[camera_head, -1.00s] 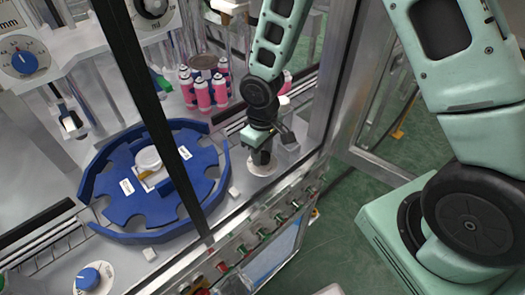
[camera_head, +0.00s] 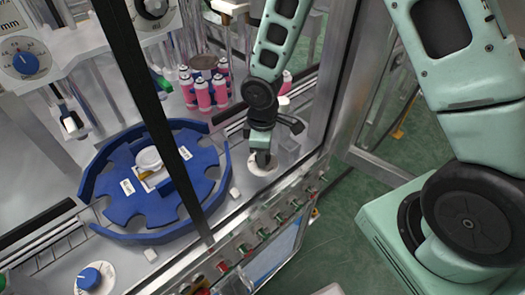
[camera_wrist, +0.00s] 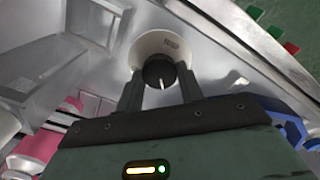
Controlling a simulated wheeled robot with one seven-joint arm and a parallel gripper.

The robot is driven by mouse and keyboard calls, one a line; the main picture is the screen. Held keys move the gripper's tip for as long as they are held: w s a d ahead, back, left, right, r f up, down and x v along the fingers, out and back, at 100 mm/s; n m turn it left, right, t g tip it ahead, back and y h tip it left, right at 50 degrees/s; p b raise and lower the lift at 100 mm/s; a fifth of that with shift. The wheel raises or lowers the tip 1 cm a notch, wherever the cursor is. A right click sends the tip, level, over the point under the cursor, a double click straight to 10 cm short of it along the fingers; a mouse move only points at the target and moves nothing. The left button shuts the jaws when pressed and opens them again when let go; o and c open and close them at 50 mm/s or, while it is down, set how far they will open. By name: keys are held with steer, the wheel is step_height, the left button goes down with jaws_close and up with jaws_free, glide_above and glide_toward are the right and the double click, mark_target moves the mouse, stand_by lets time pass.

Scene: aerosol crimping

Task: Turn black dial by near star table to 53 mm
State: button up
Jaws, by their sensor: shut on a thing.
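The black dial (camera_wrist: 159,72) sits on a round white scale plate in the wrist view. It has a white pointer line on its face. My gripper (camera_wrist: 160,88) has one finger on each side of the dial and is shut on it. In the head view my gripper (camera_head: 262,158) points down at the white plate (camera_head: 264,164) near the front edge of the machine, and hides the dial there. The blue star table (camera_head: 120,205) stands to the left of it. The scale marks on the plate are too small to read.
Pink cans (camera_head: 204,95) stand behind my gripper. A blue dial (camera_head: 88,279) lies at the lower left and another blue dial (camera_head: 26,64) is at the upper left. A dark frame post (camera_head: 165,130) crosses the view. Coloured buttons (camera_head: 263,233) line the front edge.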

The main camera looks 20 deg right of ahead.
steer(key=o, duration=1)
step_height(320, 180, up, 18)
steer(key=b, duration=0.1)
steer(key=shift+f, duration=0.25)
